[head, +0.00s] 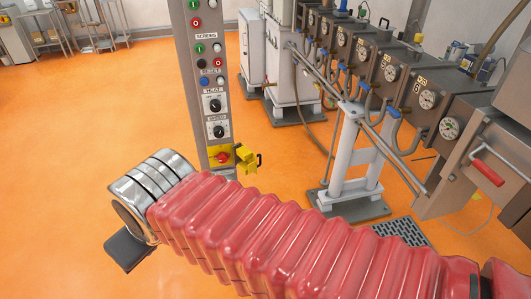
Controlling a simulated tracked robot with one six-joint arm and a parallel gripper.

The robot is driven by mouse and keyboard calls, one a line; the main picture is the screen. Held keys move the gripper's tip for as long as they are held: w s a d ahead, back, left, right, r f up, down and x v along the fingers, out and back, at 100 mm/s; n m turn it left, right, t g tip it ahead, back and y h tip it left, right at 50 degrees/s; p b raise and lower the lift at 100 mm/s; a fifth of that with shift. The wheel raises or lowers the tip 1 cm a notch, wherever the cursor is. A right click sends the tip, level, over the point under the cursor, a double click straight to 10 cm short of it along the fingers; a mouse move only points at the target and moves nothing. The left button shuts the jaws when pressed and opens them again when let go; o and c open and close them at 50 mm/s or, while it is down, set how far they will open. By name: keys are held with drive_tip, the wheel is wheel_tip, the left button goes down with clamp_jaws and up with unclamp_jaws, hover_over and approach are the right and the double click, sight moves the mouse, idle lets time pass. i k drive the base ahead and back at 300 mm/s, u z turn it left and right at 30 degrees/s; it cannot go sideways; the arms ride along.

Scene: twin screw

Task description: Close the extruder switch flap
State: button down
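The extruder switch is a red knob (221,157) on a yellow plate at the foot of the grey control column, left of centre in the head view. Its yellow flap (246,158) stands swung out to the right of the plate, with a small dark handle (259,160) at its outer edge. The red knob is uncovered. My arm, in a red ribbed sleeve, crosses the foreground and ends in a silver ribbed part below and left of the switch.
The control column (187,70) carries several buttons and black dials above the switch. To the right stands a row of grey machine barrels with gauges (428,99), on a white support frame (340,155). The orange floor (90,130) left of the column is open.

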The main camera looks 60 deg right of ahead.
sight(249, 158)
drive_tip(key=z, duration=1.05)
drive_tip(key=i, duration=1)
drive_tip(key=u, duration=0.05)
